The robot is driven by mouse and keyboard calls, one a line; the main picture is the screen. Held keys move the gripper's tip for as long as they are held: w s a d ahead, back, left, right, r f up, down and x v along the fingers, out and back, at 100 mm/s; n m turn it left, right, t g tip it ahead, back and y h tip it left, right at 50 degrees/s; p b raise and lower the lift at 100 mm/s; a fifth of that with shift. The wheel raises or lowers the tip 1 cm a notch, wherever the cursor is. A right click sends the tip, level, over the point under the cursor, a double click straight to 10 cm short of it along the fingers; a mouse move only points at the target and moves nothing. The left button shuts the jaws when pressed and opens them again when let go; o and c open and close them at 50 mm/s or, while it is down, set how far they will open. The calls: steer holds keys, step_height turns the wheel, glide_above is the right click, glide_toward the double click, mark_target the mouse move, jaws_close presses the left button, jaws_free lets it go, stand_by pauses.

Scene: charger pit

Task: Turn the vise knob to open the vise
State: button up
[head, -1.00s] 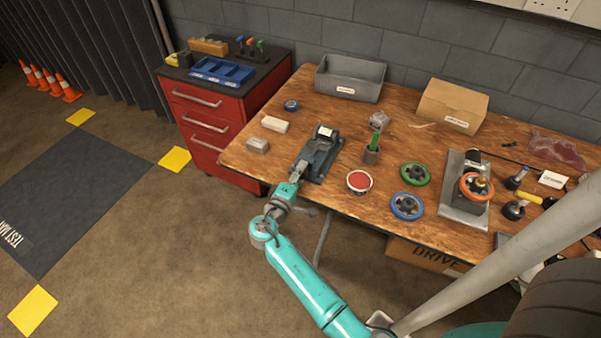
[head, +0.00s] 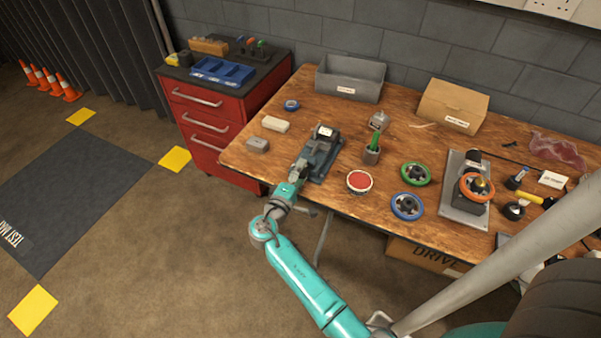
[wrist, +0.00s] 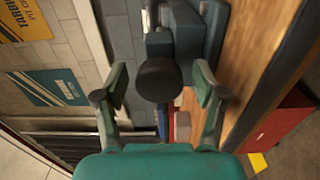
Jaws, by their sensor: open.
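The vise (head: 319,152) is a dark blue-grey body at the front left part of the wooden workbench, with a white label on top. It also shows at the top of the wrist view (wrist: 186,38). Its round dark knob (wrist: 159,79) sits between the two fingers of my gripper (wrist: 160,95) in the wrist view. The fingers stand apart on either side of the knob, with visible gaps, and do not appear to touch it. In the head view my gripper (head: 296,178) is at the front end of the vise, and the knob is hidden there.
A white block (head: 275,124) and a grey block (head: 257,145) lie left of the vise. A cup with a green-handled tool (head: 372,153) and a red-topped tin (head: 359,182) stand to its right. A red drawer cabinet (head: 215,120) stands left of the workbench (head: 395,125).

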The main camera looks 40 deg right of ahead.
steer(key=shift+a, duration=0.1)
steer(key=v, duration=1.1)
steer(key=shift+s+a, duration=0.15)
steer(key=shift+a, duration=0.25)
steer(key=s+f+n+t+y, duration=0.3)
steer(key=s+f+y, duration=0.3)
steer(key=s+f, duration=0.3)
steer(key=s+a+f+t+y, duration=0.1)
steer(key=s+a+f+y, duration=0.15)
steer(key=s, duration=0.35)
steer(key=s+a+f+y, duration=0.2)
steer(key=s+a+y, duration=0.1)
steer(key=s+y, duration=0.15)
steer(key=s+a+r+m+t+y, duration=0.25)
steer(key=s+a+r, duration=0.35)
steer(key=s, duration=0.4)
steer(key=s+r+m+t, duration=0.1)
steer(key=s+r+m, duration=0.1)
steer(key=r, duration=0.6)
steer(key=s+r+m+t+y, duration=0.1)
steer(key=s+r, duration=0.3)
steer(key=r, duration=0.4)
steer(key=shift+s+a+m, duration=0.2)
steer(key=shift+a+m, duration=0.3)
steer(key=shift+m, duration=0.25)
